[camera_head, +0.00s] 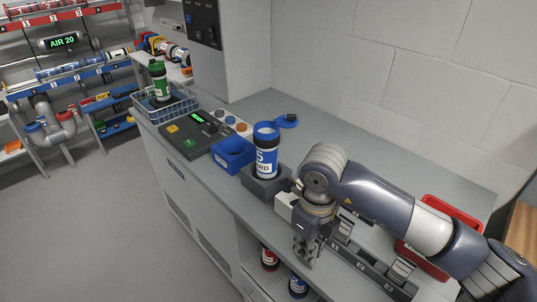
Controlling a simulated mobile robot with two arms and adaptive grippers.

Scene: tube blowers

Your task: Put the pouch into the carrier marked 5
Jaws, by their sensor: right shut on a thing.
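The carrier marked 5 (266,152) is a white and blue tube standing upright in a grey block on the counter. Its top is open, with the blue lid (288,121) swung out to the right side. My right gripper (304,257) points down near the counter's front edge, to the right of and nearer than the carrier, at the left end of a grey numbered rack (362,268). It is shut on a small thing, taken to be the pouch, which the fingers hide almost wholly. My left gripper is not in view.
A wire basket (165,105) holds a green carrier (159,80). A red tray (450,215) lies behind my right arm. More carriers (269,258) stand on a shelf below the counter.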

